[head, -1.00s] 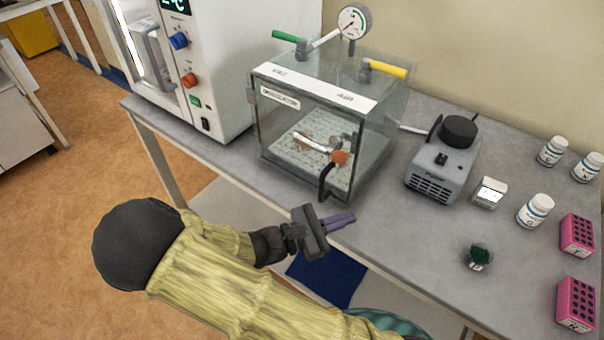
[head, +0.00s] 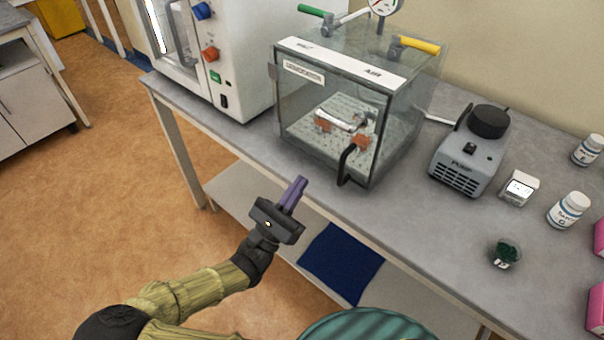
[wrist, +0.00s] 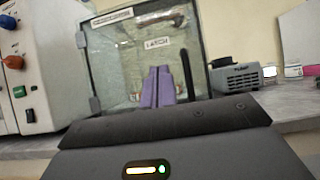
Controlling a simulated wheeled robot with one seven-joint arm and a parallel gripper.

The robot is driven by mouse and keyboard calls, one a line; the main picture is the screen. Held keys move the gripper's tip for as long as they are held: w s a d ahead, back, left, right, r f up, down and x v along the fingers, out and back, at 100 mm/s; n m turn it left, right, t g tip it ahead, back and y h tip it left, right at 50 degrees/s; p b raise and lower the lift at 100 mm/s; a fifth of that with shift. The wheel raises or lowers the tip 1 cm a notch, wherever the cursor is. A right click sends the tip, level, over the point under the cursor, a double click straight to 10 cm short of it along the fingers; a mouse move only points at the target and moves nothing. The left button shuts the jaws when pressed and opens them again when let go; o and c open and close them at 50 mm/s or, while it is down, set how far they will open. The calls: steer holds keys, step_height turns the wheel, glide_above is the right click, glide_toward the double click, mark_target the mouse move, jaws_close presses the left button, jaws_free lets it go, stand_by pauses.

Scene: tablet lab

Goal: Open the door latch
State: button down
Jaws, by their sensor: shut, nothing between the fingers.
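The clear box chamber (head: 335,120) stands on the bench with its front door shut. A black curved latch handle (head: 345,166) is on the right side of the door's front. In the wrist view the handle (wrist: 186,73) stands upright, right of a "LATCH" label (wrist: 157,42) on the door. My gripper (head: 297,184) is shut and empty, in front of the bench edge, left of and apart from the handle. Its purple fingers (wrist: 158,84) point at the door and cover part of its lower middle.
A white oven-like device (head: 215,60) stands left of the chamber, a grey pump (head: 465,158) right of it. A blue mat (head: 341,262) lies on the lower shelf.

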steer(key=s+a+r+p+x, duration=0.1)
steer(key=r+p+x, duration=0.1)
steer(key=x, duration=0.9)
steer(key=shift+d+r, duration=0.15)
steer(key=shift+r, duration=0.1)
steer(key=shift+w+r+m, duration=0.1)
steer(key=shift+w+m, duration=0.05)
steer(key=shift+m, duration=0.15)
steer(key=shift+m+g+h+p, duration=0.35)
steer(key=shift+m+g+h, duration=0.05)
steer(key=shift+h, duration=0.1)
steer(key=shift+r, duration=0.15)
